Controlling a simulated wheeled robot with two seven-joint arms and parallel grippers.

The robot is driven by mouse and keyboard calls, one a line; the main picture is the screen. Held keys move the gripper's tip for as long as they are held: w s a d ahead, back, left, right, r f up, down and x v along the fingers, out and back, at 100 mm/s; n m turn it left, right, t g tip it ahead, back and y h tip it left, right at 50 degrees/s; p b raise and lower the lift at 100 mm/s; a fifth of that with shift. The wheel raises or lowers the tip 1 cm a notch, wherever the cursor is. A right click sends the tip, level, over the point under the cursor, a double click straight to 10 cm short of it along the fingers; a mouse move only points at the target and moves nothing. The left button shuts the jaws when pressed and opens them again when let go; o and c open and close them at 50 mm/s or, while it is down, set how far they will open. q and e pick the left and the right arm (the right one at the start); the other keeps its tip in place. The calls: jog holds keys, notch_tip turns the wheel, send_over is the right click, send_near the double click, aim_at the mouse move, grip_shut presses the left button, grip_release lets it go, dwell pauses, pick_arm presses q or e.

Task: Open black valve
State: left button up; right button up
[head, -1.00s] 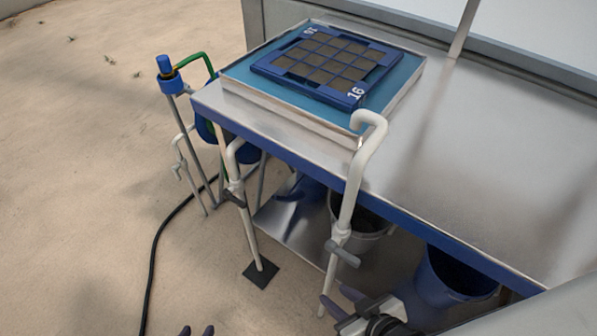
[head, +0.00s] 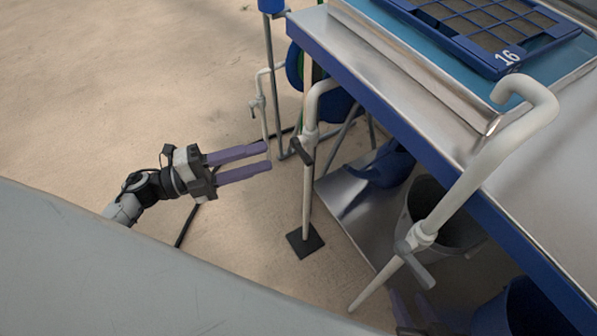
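The black valve (head: 301,150) has a black handle and sits on a thin white standpipe with a curved top, which stands on a black square foot (head: 305,241). My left gripper (head: 269,157) is left of this pipe, its two purple fingers pointing right toward it. The fingers are parallel with a gap between them, empty and apart from the valve in the picture. My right gripper (head: 414,308) shows only partly at the bottom, dark purple below the grey-handled valve (head: 415,262) of the nearer, thicker white pipe. Its finger gap is unclear.
The metal table (head: 450,170) with its blue edge stands on the right, holding a blue seed tray (head: 487,55). Under it are a grey bucket (head: 451,213) and a blue bucket (head: 515,310). Another small tap pipe (head: 260,104) stands behind. Sandy ground at left is open.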

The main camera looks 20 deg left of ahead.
aim_at(304, 161)
pick_arm(q)
jog(key=w+d+m, duration=0.1)
jog(key=d, duration=0.1)
jog(key=w+d+f+m+g, duration=0.1)
jog(key=d, duration=0.2)
jog(key=w+d+g+h, duration=0.1)
jog(key=d, duration=0.2)
jog(key=shift+w+d+f+m+b, duration=0.15)
jog(key=shift+w+m+b, duration=0.2)
jog(key=shift+w+m, duration=0.05)
grip_shut()
